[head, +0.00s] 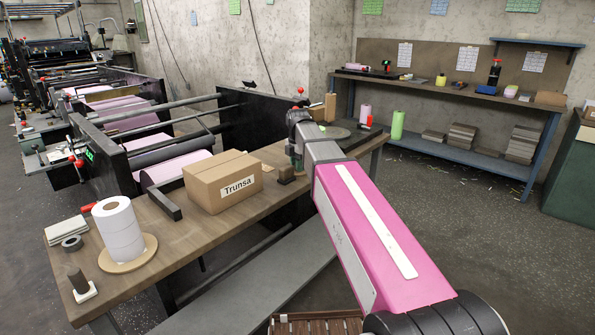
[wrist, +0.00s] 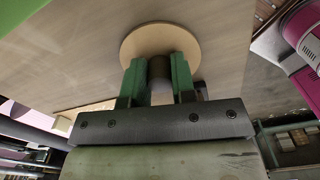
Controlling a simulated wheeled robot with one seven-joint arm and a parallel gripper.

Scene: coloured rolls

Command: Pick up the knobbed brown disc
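The knobbed brown disc (wrist: 160,36) shows in the wrist view as a round tan plate with a dark brown upright knob. My gripper (wrist: 160,72) has its two green fingers on either side of the knob. The knob fills the gap between them, with no space showing at either side, so the gripper looks shut on it. I cannot tell whether the plate rests on the wooden table (head: 210,225) or is just clear of it. In the head view my gripper (head: 297,160) is small, low over the table behind the cardboard box, and I cannot make out the plate there.
The Trunsa cardboard box (head: 222,182) stands to the left of my gripper. A white roll (head: 118,230) stands on a tan round base farther left. A machine with pink rolls is behind the table.

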